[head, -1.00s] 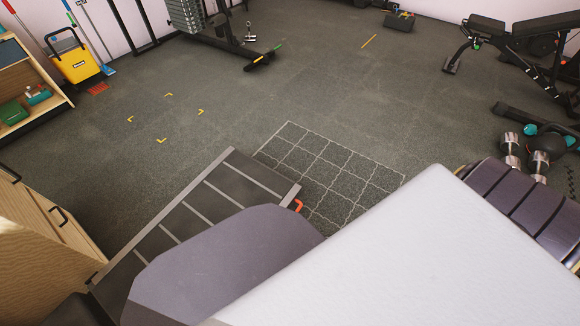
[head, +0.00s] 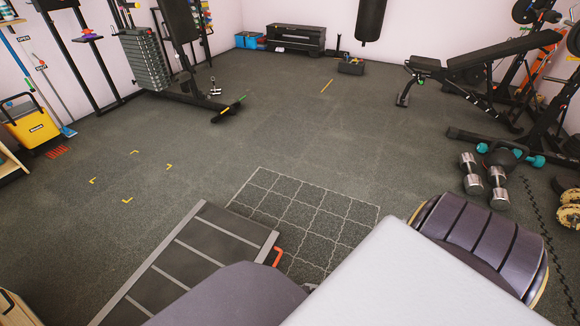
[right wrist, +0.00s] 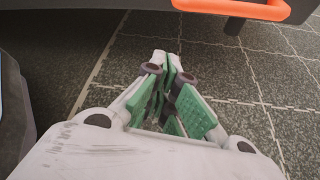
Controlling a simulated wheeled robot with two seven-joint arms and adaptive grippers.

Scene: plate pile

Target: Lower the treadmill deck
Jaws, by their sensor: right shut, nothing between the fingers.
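The treadmill deck (head: 190,257) is a dark panel with pale cross strips and a grey edge, at the lower left of centre in the head view. An orange-red handle (head: 278,256) sticks out at its right corner. In the right wrist view the handle (right wrist: 235,8) crosses the top right, beside the dark deck edge (right wrist: 150,22). My right gripper (right wrist: 168,72), with green finger pads, is shut and empty. It is below the handle in that picture and apart from it, over the floor. The head view does not show its fingers. My left gripper is not in view.
A white-lined floor grid (head: 310,215) lies beside the deck. Dumbbells (head: 484,182) and a weight bench (head: 475,62) stand at the right. A weight machine (head: 165,65) and a yellow bucket (head: 32,125) are at the left. The middle floor is clear.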

